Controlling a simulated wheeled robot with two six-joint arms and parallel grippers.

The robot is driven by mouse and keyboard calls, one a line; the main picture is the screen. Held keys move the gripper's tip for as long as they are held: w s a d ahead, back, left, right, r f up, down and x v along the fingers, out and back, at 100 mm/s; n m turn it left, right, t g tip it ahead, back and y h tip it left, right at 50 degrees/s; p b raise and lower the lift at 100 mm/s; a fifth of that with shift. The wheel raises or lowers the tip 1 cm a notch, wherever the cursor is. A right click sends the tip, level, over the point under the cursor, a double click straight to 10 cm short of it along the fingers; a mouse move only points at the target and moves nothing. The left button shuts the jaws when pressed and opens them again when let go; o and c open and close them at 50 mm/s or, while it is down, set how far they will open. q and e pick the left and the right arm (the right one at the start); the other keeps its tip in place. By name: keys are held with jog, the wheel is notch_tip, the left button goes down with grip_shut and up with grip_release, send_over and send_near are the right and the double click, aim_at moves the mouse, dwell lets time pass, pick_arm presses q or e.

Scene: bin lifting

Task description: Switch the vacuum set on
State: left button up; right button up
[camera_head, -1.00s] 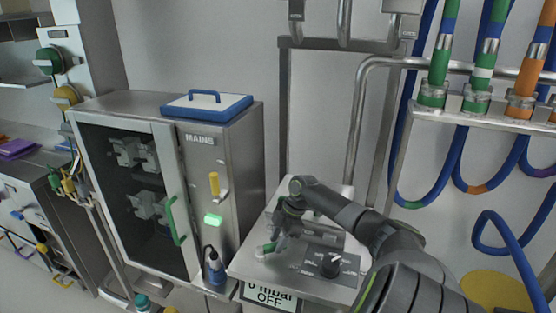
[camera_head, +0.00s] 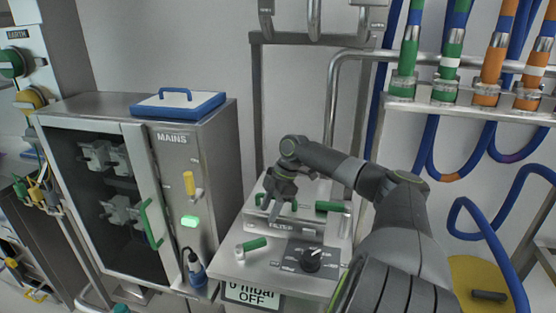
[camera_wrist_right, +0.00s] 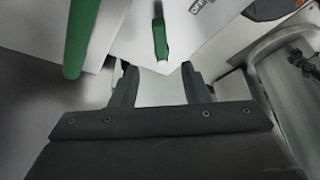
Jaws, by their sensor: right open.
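The vacuum set is a steel bench unit (camera_head: 262,276) in the head view. Its front display (camera_head: 250,295) reads "0 mbar OFF". A black rotary knob (camera_head: 312,260) with a white pointer sits on a dark dial plate. A green-handled lever (camera_head: 254,244) lies left of the knob, on a pale fitting. My right gripper (camera_head: 273,213) is open and empty above the rear left of the unit, behind that lever and apart from it. In the right wrist view its two fingers (camera_wrist_right: 160,88) are spread, with a green handle (camera_wrist_right: 160,40) beyond them. My left gripper is out of view.
A steel cabinet (camera_head: 215,165) marked "MAINS" stands left, with a yellow lever (camera_head: 189,183) and lit green button (camera_head: 190,221). A blue-rimmed lid (camera_head: 178,105) lies on top. Another green handle (camera_head: 330,207) is behind the knob. Pipes and hoses fill the right.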

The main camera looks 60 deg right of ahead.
jog(key=v, duration=0.6)
jog(key=shift+r, duration=0.35)
jog(key=shift+d, duration=0.1)
jog(key=shift+c, duration=0.4)
